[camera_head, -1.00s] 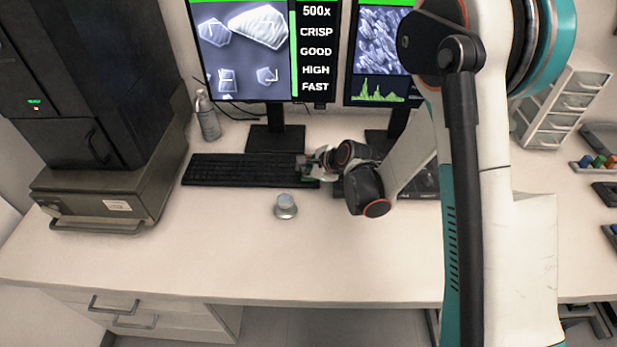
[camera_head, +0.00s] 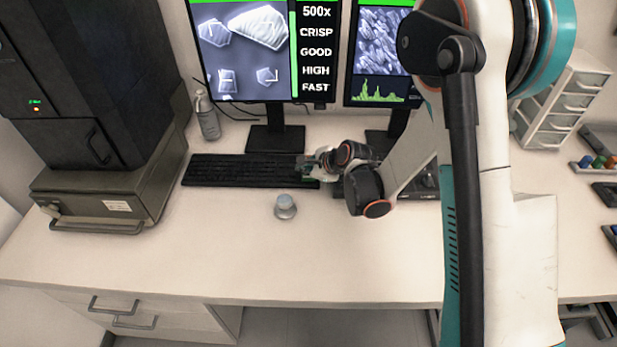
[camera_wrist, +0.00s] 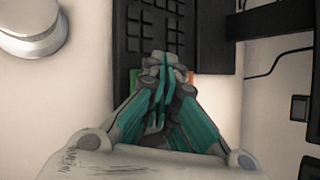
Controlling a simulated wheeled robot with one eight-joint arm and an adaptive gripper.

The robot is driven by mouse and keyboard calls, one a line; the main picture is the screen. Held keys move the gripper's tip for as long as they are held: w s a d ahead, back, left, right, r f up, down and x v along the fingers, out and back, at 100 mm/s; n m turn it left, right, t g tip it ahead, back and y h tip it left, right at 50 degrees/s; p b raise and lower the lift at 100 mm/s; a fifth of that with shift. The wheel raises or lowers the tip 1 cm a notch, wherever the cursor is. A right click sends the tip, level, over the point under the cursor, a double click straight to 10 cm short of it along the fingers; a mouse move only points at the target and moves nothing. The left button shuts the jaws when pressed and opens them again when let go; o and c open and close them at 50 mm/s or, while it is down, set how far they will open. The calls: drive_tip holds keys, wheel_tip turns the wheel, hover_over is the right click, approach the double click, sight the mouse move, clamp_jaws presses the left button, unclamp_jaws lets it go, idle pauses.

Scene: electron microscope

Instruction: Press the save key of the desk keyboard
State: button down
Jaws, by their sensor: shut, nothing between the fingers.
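The desk keyboard (camera_head: 240,171) is black and lies on the white desk below the left monitor. Its right end is partly hidden by my gripper (camera_head: 306,168). In the wrist view the keyboard (camera_wrist: 160,25) runs up from the picture's middle, with dark keys in rows. My gripper (camera_wrist: 163,68) is shut and empty there, its teal fingers together at the keyboard's near end. A bit of green and a bit of orange show on either side of the fingertips. I cannot tell which key is the save key, nor whether the fingertips touch a key.
A round grey knob with a pale top (camera_head: 286,207) stands on the desk in front of the keyboard. The monitor stand (camera_head: 275,135) and a bottle (camera_head: 207,115) stand behind it. A dark microscope unit (camera_head: 105,190) is at left. The front of the desk is clear.

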sight(307, 179)
drive_tip(key=shift+f, duration=0.2)
drive_tip(key=shift+f+b, duration=0.25)
drive_tip(key=shift+b, duration=0.25)
drive_tip(key=shift+f+b, duration=0.35)
drive_tip(key=shift+b, duration=0.05)
idle(0.3)
drive_tip(key=shift+r, duration=0.15)
drive_tip(key=shift+r+p, duration=0.45)
drive_tip(key=shift+r, duration=0.25)
drive_tip(key=shift+r+p, duration=1.45)
drive_tip(key=shift+r, duration=1)
